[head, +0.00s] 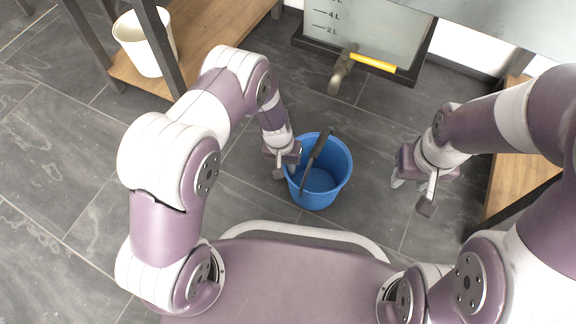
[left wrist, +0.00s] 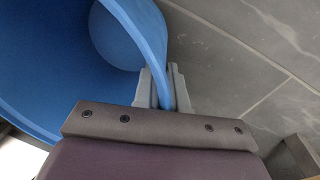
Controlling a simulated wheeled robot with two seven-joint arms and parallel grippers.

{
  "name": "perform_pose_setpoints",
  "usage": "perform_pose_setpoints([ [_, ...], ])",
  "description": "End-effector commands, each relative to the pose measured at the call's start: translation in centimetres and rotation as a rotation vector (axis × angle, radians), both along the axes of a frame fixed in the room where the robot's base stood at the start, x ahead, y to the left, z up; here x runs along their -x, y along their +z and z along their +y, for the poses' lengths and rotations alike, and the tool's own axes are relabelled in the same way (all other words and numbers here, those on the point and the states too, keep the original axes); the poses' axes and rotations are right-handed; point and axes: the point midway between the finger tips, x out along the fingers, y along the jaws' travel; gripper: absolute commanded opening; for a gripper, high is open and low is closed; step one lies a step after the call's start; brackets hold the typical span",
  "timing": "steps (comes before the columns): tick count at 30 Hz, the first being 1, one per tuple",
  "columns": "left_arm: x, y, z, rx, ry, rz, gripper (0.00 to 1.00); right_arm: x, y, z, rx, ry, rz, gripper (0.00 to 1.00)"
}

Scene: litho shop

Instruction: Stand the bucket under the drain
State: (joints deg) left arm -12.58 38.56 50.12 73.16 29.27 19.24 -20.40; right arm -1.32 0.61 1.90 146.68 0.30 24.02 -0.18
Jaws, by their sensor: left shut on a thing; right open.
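The blue bucket (head: 325,182) is upright in the head view, in the middle, with a dark handle (head: 316,158) lying across its mouth. My left gripper (head: 287,170) is shut on the bucket's left rim. In the left wrist view the two grey fingertips (left wrist: 164,88) pinch the blue wall of the bucket (left wrist: 105,60). The drain is a dark spout (head: 341,72) with a yellow lever (head: 373,62) at the front of a marked tank (head: 370,28). The bucket is nearer to me than the spout, not under it. My right gripper (head: 412,190) is open and empty, right of the bucket.
A white bin (head: 146,45) stands on a wooden shelf (head: 205,45) at the upper left. Another wooden shelf (head: 520,180) is at the right. The grey tiled floor (head: 365,115) is clear between bucket and spout. Whether the bucket touches the floor is unclear.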

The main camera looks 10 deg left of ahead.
Motion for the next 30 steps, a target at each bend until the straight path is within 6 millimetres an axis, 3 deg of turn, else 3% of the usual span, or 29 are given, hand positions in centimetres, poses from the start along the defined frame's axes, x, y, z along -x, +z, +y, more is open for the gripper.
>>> perform_pose_setpoints([
  [3, 0.0, -0.5, 0.0, 0.000, 0.000, -0.001, 0.00, 0.0, -0.4, 0.0, 0.000, 0.000, 0.000, 0.43],
  [4, 0.0, -0.3, 0.0, 0.000, 0.000, 0.000, 0.20, 0.0, -0.2, 0.0, 0.000, 0.000, 0.000, 0.43],
  [6, 0.0, -0.3, 0.0, 0.000, 0.000, 0.000, 0.37, 0.0, -0.2, 0.0, 0.000, 0.000, 0.000, 0.43],
  [17, 0.0, 0.3, 0.0, 0.000, 0.000, 0.000, 0.37, 0.0, 0.3, 0.0, 0.000, 0.000, 0.000, 0.43],
  [23, -0.1, 4.3, 0.5, 0.000, 0.001, -0.002, 0.37, 0.0, 3.5, 0.0, 0.000, 0.000, 0.000, 0.43],
  [30, -0.2, 10.7, 1.6, 0.000, 0.001, -0.001, 0.37, 0.0, 8.3, 0.0, 0.000, 0.000, 0.000, 0.43],
])
